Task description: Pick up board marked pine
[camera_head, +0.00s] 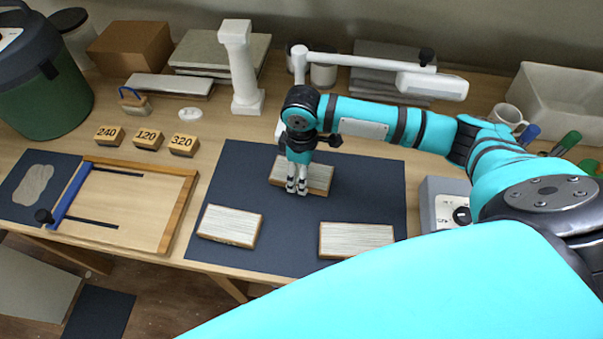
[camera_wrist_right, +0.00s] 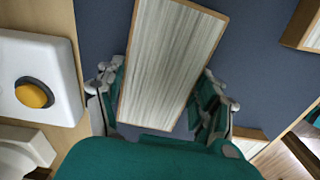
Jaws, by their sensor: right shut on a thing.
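Three pale grain-topped boards with wooden edges lie on a dark blue mat (camera_head: 235,165). One is at the back (camera_head: 318,177), one at the front left (camera_head: 230,226) and one at the front right (camera_head: 356,236). No marking is readable on any of them, so I cannot tell which is pine. My right gripper (camera_head: 297,190) is down at the back board, shut on it. In the right wrist view this board (camera_wrist_right: 170,65) lies between the two fingers (camera_wrist_right: 163,100). I cannot tell whether it is clear of the mat. My left gripper is not in view.
A white lamp (camera_head: 432,85) stands behind my right arm. A white column (camera_head: 241,70) and small blocks marked 240, 120 and 320 (camera_head: 148,139) are left of the mat, with a wooden tray (camera_head: 120,205). A grey box with a knob (camera_head: 440,205) is at right.

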